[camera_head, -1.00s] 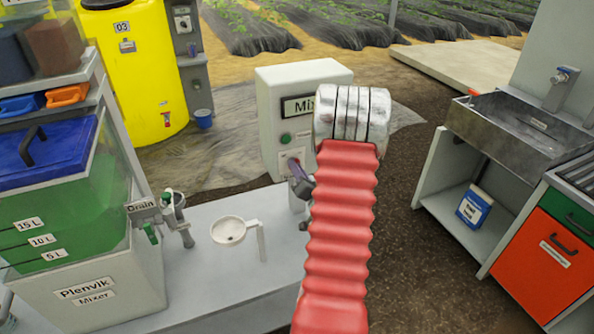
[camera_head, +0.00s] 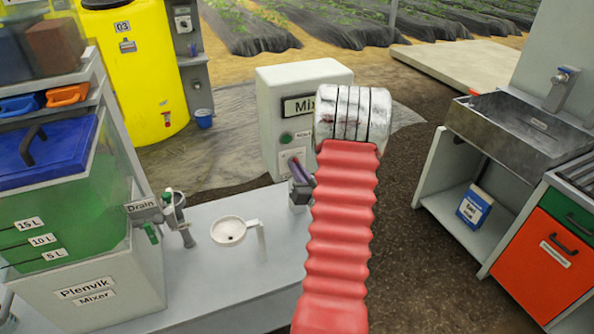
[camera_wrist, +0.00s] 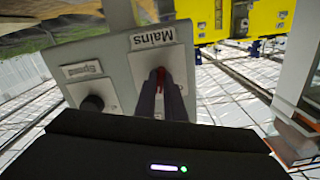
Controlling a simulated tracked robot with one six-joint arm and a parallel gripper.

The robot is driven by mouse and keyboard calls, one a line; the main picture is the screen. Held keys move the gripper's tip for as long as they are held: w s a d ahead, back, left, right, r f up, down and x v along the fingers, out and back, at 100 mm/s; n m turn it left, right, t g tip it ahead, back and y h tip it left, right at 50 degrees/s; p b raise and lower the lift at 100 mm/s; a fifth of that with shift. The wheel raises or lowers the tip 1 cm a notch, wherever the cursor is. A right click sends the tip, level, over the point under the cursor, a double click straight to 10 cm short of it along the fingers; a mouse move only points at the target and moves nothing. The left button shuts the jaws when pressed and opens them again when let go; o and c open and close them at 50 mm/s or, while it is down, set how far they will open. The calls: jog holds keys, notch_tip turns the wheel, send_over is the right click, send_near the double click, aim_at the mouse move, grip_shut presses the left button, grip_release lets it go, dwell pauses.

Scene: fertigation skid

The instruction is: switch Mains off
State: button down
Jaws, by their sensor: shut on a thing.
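The Mains switch (camera_wrist: 160,74) is a small red handle on a grey box, under a "Mains" label (camera_wrist: 152,38) that appears upside down in the wrist view. My gripper (camera_wrist: 162,82) has its two dark fingers closed on the red handle, which is mostly hidden between them. In the head view, the pale Mixer control box (camera_head: 283,88) stands on the bench, partly hidden by my red arm. My gripper (camera_head: 297,165) reaches the lower front of this box, and the switch is hidden there.
A black Speed knob (camera_wrist: 92,104) sits beside the switch. A green button (camera_head: 286,139) is above it on the box. A metal sink (camera_head: 515,130) is at right.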

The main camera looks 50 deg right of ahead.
jog(key=n, duration=1.2)
jog(key=shift+n, duration=0.4)
jog(key=shift+a+f, duration=0.1)
jog(key=c, duration=1.8)
grip_release()
jog(key=shift+c, duration=0.2)
jog(key=v, duration=1.3)
jog(key=shift+s, duration=0.3)
jog(key=shift+a, duration=0.1)
